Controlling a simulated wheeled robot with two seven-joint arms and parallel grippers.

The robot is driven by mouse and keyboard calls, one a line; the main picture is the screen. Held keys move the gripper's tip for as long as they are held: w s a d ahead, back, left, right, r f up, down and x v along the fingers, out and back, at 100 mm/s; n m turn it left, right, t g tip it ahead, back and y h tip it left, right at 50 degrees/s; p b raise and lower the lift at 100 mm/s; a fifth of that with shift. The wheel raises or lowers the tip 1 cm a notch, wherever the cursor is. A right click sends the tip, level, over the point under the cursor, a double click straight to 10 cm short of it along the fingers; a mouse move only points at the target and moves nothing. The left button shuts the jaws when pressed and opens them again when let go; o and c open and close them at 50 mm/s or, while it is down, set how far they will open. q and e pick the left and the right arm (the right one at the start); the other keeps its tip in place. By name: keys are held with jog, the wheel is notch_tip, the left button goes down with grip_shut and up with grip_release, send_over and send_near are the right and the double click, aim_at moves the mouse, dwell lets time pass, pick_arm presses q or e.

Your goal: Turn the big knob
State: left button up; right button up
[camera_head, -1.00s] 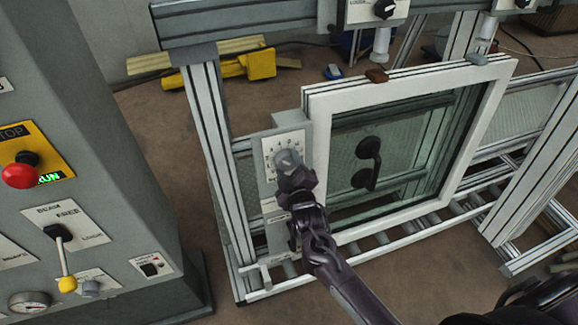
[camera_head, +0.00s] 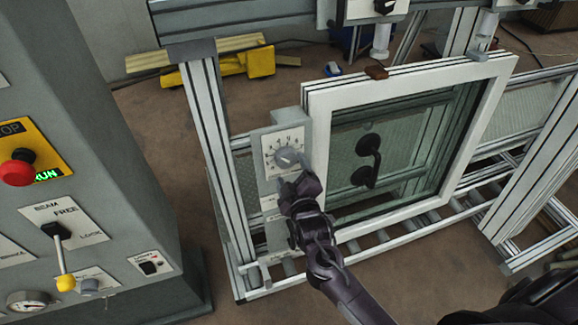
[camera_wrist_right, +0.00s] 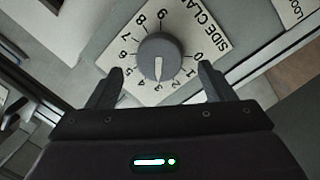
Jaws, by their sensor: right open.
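The big knob is a round grey dial (camera_head: 286,158) on a white numbered plate on the grey side panel left of the window frame. In the right wrist view the knob (camera_wrist_right: 158,56) has a white pointer line facing down the picture, close to the 3. The plate reads "SIDE CLA", with the rest cut off. My right gripper (camera_head: 292,180) is just below the knob in the head view. In the wrist view the open gripper (camera_wrist_right: 160,74) has one finger on each side of the knob's lower part, with visible gaps. It holds nothing. My left gripper is not in view.
A white window frame (camera_head: 318,200) with dark suction-cup handles stands right beside the panel. A grey control cabinet (camera_head: 110,185) with a red stop button (camera_head: 17,172) and a yellow-tipped lever (camera_head: 62,265) stands at the left. Open floor lies between cabinet and frame.

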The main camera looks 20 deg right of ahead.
jog(key=s, duration=0.4)
jog(key=shift+s+a+r, duration=0.15)
jog(key=shift+r, duration=0.15)
jog(key=s+d+f+m+g+y, duration=0.1)
jog(key=s+f+g, duration=0.4)
jog(key=f, duration=1)
jog(key=s+d+f+m+g, duration=0.15)
jog(key=s+f, duration=0.45)
jog(key=f, duration=0.9)
jog(key=s+d+f+m+g, duration=0.1)
jog(key=s+f+g, duration=0.2)
jog(key=s+f, duration=0.3)
jog(key=s+d+f+m+g, duration=0.1)
jog(key=s+f, duration=0.5)
jog(key=s, duration=0.8)
jog(key=s+d+f+m+g, duration=0.1)
jog(key=s+f+g, duration=0.4)
jog(key=s, duration=0.5)
jog(key=shift+s+d+f+m, duration=0.4)
jog(key=shift+f+m, duration=0.45)
jog(key=shift+f, duration=0.05)
